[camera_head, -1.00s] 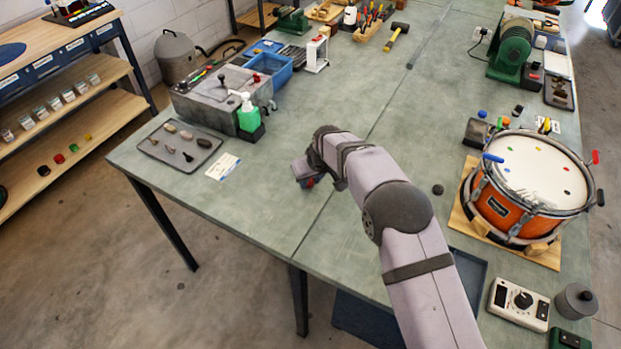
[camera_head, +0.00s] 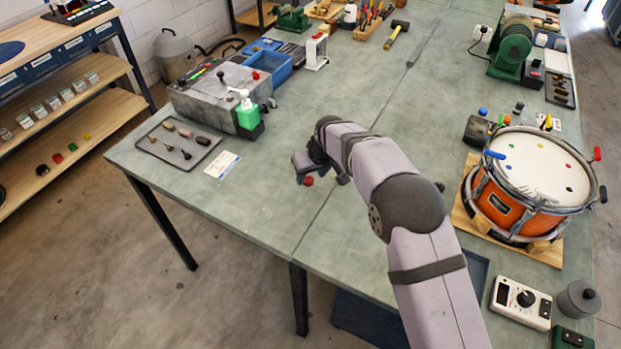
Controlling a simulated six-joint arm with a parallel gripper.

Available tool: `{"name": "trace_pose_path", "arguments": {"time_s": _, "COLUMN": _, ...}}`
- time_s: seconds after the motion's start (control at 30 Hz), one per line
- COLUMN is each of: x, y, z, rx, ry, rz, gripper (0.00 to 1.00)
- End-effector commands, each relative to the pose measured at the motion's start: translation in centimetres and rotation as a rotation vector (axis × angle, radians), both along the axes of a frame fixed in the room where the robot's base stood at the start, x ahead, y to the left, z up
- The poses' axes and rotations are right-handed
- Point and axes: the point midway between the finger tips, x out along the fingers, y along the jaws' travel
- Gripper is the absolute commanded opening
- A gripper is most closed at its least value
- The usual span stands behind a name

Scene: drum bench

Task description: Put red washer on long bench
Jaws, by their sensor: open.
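A small red piece (camera_head: 308,181), likely the red washer, rests on the bare green-grey top of the long bench (camera_head: 262,205), left of the seam. It is too small to make out a hole. My gripper (camera_head: 304,172) is open just above and behind it, and appears apart from it. My own wrist and arm hide part of the jaws and the bench beyond.
An orange drum (camera_head: 520,190) stands on a wooden board at the right. The bench's near left area is clear.

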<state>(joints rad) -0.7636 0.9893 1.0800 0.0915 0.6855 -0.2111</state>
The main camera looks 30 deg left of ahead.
Motion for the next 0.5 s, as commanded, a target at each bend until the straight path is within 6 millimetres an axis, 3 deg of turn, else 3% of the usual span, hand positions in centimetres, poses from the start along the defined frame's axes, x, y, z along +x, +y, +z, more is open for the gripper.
{"name": "trace_pose_path", "arguments": {"time_s": 0.3, "x": -0.6, "y": -1.0, "z": 3.3, "rx": 0.001, "ry": -0.002, "rz": -0.001, "gripper": 0.43}}
{"name": "trace_pose_path", "arguments": {"time_s": 0.5, "x": -0.9, "y": -1.3, "z": 4.2, "rx": 0.000, "ry": 0.000, "rz": -0.001, "gripper": 0.43}}
